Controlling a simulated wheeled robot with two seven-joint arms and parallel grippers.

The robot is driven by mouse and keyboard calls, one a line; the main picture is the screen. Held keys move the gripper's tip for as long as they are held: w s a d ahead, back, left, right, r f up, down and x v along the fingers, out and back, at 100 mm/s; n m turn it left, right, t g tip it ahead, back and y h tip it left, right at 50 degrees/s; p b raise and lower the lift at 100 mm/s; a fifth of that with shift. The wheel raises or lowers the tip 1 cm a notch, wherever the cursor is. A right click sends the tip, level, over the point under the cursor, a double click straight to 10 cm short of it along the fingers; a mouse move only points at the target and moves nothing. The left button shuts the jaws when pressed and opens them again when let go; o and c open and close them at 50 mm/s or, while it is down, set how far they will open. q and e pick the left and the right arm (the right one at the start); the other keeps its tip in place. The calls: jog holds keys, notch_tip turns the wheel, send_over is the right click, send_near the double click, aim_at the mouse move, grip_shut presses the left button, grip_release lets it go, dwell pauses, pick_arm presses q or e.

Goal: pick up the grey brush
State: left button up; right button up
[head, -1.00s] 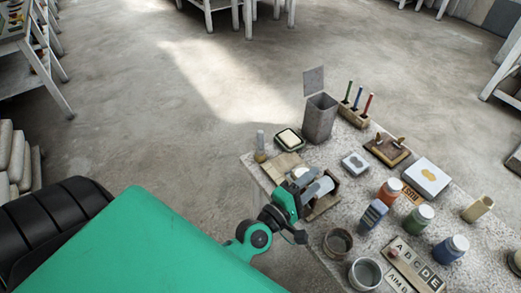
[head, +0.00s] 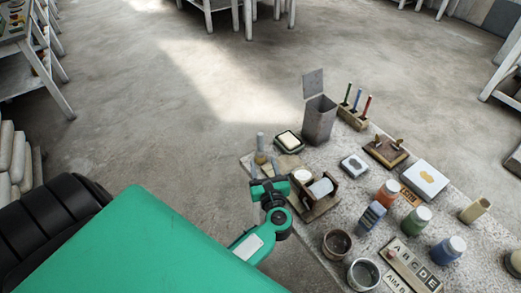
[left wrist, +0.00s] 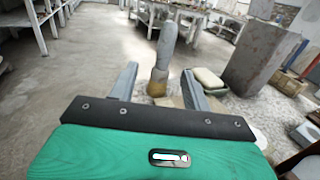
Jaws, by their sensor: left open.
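The grey brush (head: 260,146) stands upright near the table's far left corner, its grey handle up and its tan bristle end down. In the left wrist view the brush (left wrist: 164,55) shows in line with the gap between the fingers. My left gripper (head: 264,166) is open and points at the brush from the near side. Its two fingers also show in the left wrist view (left wrist: 158,76), one on each side of the brush's lower part. I see no finger touching it, and cannot tell how deep it lies between them. My right gripper is out of view.
A soap dish (head: 289,141) stands close right of the brush, with a tall grey open-lidded box (head: 320,120) beyond. A wooden holder with a white roll (head: 322,188) is right of the gripper. Jars and bowls fill the table's right. Left of the table is open floor.

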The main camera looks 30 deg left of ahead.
aim_at(261, 148)
pick_arm(q)
jog(key=p+x, duration=0.1)
jog(key=x, duration=0.3)
jog(key=shift+w+a, duration=0.2)
jog(key=x, duration=0.1)
jog(key=p+x, duration=0.1)
jog(key=x, duration=0.1)
jog(key=p+x, duration=0.1)
jog(key=shift+w+d+f, duration=0.15)
jog(key=shift+w+f, duration=0.1)
jog(key=shift+w, duration=0.15)
jog(key=shift+w+a+f, duration=0.1)
jog(key=shift+w+a, duration=0.15)
jog(key=c, duration=1)
